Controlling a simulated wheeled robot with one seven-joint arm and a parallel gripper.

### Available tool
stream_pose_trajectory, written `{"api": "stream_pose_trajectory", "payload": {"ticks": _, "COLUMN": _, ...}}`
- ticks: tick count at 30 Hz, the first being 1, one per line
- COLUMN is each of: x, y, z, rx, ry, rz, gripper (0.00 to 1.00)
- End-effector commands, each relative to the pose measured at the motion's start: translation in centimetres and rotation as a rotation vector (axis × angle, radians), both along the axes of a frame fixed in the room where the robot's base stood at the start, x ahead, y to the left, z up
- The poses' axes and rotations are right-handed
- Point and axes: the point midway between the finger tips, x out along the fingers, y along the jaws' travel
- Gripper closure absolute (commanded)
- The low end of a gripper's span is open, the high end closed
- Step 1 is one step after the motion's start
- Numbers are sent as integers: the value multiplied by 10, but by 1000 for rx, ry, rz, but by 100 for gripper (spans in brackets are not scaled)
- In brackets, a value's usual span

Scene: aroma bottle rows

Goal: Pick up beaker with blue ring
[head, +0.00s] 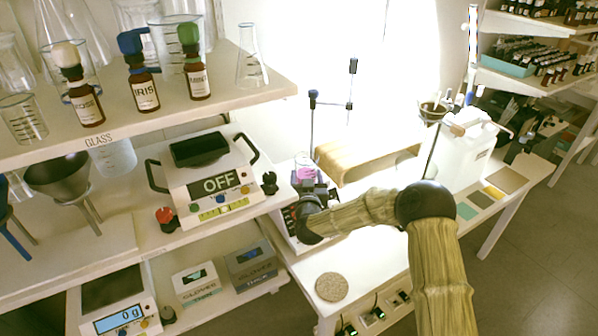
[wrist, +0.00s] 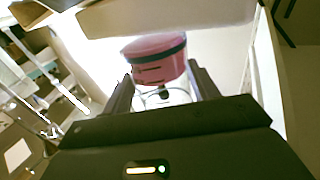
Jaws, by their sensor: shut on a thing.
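The beaker (head: 303,172) is clear glass with pink contents and stands near the middle of the head view, partly hidden by my gripper (head: 315,190). In the wrist view the beaker (wrist: 155,60) sits between my two fingers, with a dark blue-green ring around the pink part. My gripper (wrist: 163,85) is shut on the beaker. The beaker is just above or on a white device with dials (head: 284,226); I cannot tell whether it touches it.
A wooden arch (head: 370,160) and a white jug (head: 463,148) are to the right. A hot plate reading OFF (head: 207,180) is to the left. A round cork mat (head: 331,287) lies in front, with bare table beside it.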

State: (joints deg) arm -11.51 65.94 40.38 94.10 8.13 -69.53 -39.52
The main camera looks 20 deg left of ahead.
Motion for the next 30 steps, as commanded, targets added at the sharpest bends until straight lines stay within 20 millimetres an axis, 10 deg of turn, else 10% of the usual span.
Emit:
{"api": "stream_pose_trajectory", "payload": {"ticks": 15, "x": -66, "y": -78, "z": 0, "rx": -2, "ry": -2, "rz": 0, "gripper": 70}}
{"api": "stream_pose_trajectory", "payload": {"ticks": 30, "x": -75, "y": -88, "z": 1, "rx": 1, "ry": -2, "rz": 0, "gripper": 70}}
